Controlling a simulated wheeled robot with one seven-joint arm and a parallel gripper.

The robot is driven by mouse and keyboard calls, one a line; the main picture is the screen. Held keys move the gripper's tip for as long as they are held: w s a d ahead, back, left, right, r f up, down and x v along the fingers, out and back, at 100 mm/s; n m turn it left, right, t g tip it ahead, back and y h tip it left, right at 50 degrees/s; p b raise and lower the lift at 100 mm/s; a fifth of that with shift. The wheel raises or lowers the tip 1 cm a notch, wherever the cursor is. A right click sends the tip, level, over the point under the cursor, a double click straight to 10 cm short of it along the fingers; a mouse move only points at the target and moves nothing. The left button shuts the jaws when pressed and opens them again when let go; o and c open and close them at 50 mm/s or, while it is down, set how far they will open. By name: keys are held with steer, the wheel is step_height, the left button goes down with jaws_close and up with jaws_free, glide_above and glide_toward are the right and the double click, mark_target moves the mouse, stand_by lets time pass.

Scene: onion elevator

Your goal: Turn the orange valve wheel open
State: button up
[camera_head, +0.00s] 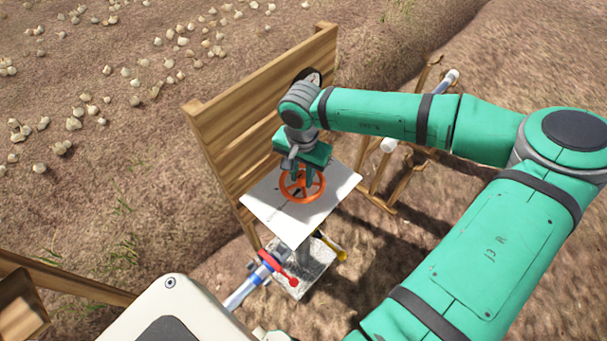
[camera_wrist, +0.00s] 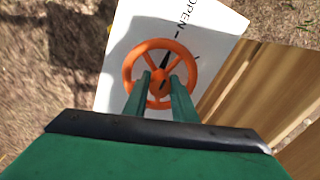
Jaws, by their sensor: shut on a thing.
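The orange valve wheel (camera_head: 317,188) lies over a white plate (camera_head: 268,208) in front of a wooden board. In the wrist view the orange valve wheel (camera_wrist: 187,52) shows its round rim, spokes and a black pointer line near the hub. The white plate (camera_wrist: 219,22) carries the word OPEN and tick marks. My gripper (camera_head: 303,178) points down at the wheel. In the wrist view the two green fingers of my gripper (camera_wrist: 161,82) reach inside the rim, shut on the wheel around a spoke near the hub. The fingers hide part of the lower wheel.
A pipe with a red handle (camera_head: 275,268) lies below the plate. A wooden rack (camera_head: 380,180) stands right. Onions are scattered on the soil.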

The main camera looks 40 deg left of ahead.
mark_target(302, 175)
stand_by(0.4)
steer(key=o, duration=1)
steer(key=shift+o, duration=0.2)
step_height(302, 175, up, 11)
steer(key=shift+f, duration=0.1)
